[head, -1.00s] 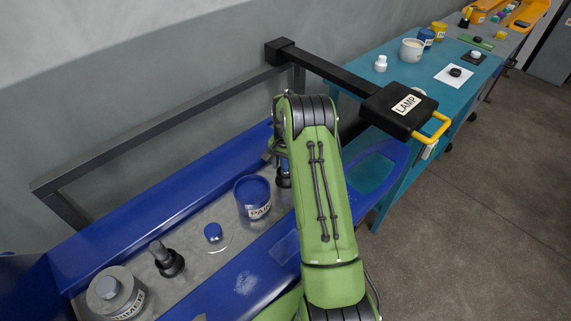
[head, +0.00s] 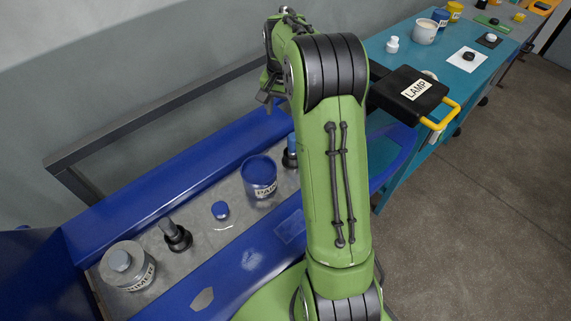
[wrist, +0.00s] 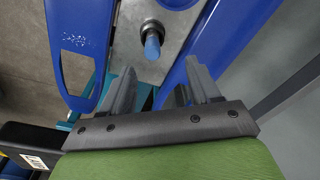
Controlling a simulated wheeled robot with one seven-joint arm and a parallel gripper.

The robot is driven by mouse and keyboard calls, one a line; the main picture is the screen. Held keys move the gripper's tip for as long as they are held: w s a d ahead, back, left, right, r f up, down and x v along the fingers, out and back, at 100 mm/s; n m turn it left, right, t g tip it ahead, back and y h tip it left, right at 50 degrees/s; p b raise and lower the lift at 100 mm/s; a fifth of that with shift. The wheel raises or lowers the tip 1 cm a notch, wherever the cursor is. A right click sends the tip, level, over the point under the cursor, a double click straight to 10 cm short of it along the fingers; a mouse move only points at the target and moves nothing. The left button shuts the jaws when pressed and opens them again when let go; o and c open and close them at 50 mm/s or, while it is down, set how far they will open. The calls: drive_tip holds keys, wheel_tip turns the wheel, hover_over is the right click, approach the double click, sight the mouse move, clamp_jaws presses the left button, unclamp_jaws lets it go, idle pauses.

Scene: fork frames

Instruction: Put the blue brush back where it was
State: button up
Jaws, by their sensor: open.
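The blue brush (wrist: 152,46) stands upright in a dark round holder (wrist: 151,27) on the grey tray floor in the wrist view. In the head view the brush (head: 291,144) shows beside the paint can, partly hidden by my arm. My gripper (wrist: 160,84) is open and empty, with its two fingers apart and the brush handle beyond them, not touching. In the head view my gripper (head: 268,97) is raised above the back wall of the tray, partly hidden by the arm.

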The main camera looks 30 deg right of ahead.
drive_tip(key=s+a+r+n+t, duration=0.2)
drive_tip(key=s+a+r+n, duration=0.1)
drive_tip(key=s+a+r, duration=0.5)
drive_tip(key=s+a+n+t, duration=0.1)
drive_tip(key=s+a+n, duration=0.2)
drive_tip(key=s, duration=0.6)
drive_tip(key=s+a+r+n+t, duration=0.1)
drive_tip(key=s+a+n+t, duration=0.1)
drive_tip(key=s+a, duration=0.4)
drive_tip(key=s+n, duration=0.1)
drive_tip(key=s, duration=0.3)
drive_tip(key=shift+a+r+n, duration=0.25)
drive_tip(key=shift+a+n, duration=0.15)
